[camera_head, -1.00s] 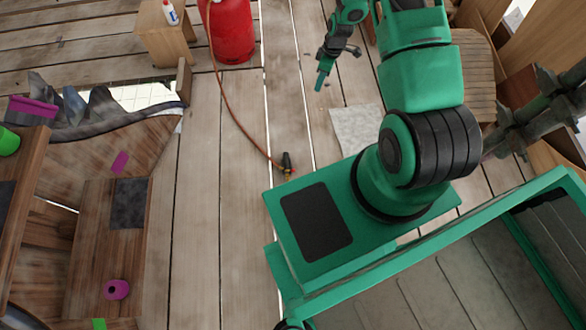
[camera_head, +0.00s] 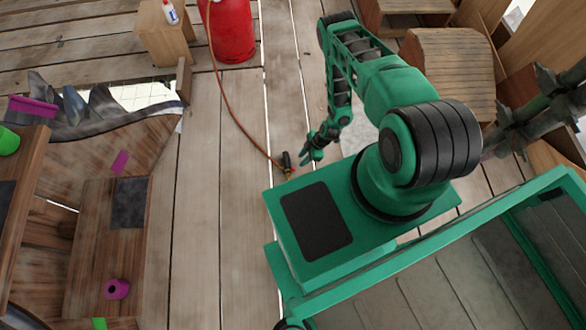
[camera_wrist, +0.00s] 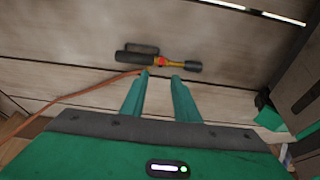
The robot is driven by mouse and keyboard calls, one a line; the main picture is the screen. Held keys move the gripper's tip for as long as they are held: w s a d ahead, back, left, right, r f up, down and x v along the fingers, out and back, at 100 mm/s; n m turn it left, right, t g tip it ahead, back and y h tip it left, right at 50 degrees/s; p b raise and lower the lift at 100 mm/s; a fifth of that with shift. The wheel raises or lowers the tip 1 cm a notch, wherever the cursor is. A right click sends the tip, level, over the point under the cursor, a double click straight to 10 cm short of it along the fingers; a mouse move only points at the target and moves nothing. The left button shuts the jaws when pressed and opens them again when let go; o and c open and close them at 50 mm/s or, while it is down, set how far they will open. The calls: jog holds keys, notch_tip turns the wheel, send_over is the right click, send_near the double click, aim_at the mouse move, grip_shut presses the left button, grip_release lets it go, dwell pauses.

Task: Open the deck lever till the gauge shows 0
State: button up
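No lever or gauge that I can clearly pick out shows in either view. A hand torch (camera_head: 287,161) with a dark handle and brass-coloured neck lies on the deck planks at the end of an orange hose. It also shows in the wrist view (camera_wrist: 137,57), lying crosswise just beyond my fingertips. My gripper (camera_head: 306,157) is low, just right of the torch. In the wrist view my gripper (camera_wrist: 162,77) has its two green fingers apart with nothing between them. I cannot tell whether a fingertip touches the torch.
The orange hose (camera_head: 229,105) runs to a red gas cylinder (camera_head: 232,32) at the back. A wooden block (camera_head: 165,40) with a white bottle (camera_head: 170,12) stands left of it. A wooden bench (camera_head: 105,250) is at left. Scaffold poles (camera_head: 540,110) stand at right.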

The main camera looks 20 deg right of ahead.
aim_at(294, 169)
jog(key=x, duration=1)
jog(key=shift+a+f, duration=0.15)
jog(key=shift+f, duration=0.2)
jog(key=shift+c, duration=0.3)
